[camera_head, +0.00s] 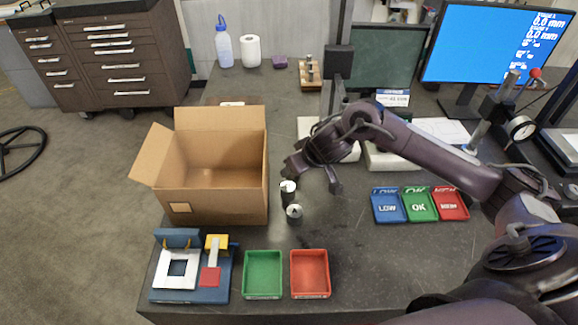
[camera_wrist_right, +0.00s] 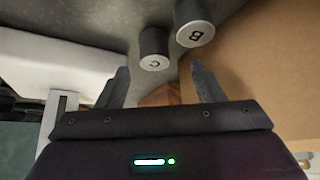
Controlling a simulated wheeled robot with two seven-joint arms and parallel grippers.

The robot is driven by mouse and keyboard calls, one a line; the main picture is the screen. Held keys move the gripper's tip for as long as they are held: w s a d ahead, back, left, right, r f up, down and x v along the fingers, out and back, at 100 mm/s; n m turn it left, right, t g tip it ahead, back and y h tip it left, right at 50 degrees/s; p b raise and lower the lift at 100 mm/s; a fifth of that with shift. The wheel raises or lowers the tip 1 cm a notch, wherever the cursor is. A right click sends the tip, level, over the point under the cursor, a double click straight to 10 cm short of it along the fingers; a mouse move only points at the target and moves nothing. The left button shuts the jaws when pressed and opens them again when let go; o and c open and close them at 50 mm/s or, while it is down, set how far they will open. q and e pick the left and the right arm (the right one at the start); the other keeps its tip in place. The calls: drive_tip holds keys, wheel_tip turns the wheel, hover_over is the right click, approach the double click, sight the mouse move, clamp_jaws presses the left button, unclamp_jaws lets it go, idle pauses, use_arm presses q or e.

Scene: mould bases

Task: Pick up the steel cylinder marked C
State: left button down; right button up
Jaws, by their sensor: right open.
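The steel cylinder marked C (camera_wrist_right: 154,62) stands upright, dark-sided with a pale top, in the right wrist view. A similar cylinder marked B (camera_wrist_right: 195,33) stands close beside it. In the head view, the two cylinders stand right of the cardboard box; the rear one (camera_head: 288,188) appears to be C and the front one (camera_head: 294,211) B, but the letters are unreadable there. My right gripper (camera_head: 312,180) is open and empty, just above and behind them. In the wrist view, C lies beyond the gap between its fingers (camera_wrist_right: 160,70). My left gripper is out of view.
The open cardboard box (camera_head: 215,195) stands close left of the cylinders. Green (camera_head: 263,296) and red (camera_head: 325,290) trays and a fixture (camera_head: 170,295) lie in front. Blue, green and red labelled bins (camera_head: 388,207) sit right. White blocks (camera_head: 392,160) and monitors stand behind.

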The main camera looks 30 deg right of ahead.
drive_tip(key=shift+w+f, duration=0.3)
drive_tip(key=shift+f, duration=0.15)
drive_tip(key=x, duration=0.3)
drive_tip(key=p+x, duration=0.1)
drive_tip(key=shift+w+d+f, duration=0.1)
drive_tip(key=shift+w+d, duration=0.15)
drive_tip(key=shift+w, duration=0.1)
drive_tip(key=shift+w+f, duration=0.2)
drive_tip(key=shift+f, duration=0.1)
drive_tip(key=shift+s, duration=0.1)
drive_tip(key=c, duration=1.3)
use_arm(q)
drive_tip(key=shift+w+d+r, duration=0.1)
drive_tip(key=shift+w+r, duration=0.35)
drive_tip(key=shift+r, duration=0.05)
use_arm(e)
drive_tip(key=shift+r, duration=0.1)
clamp_jaws()
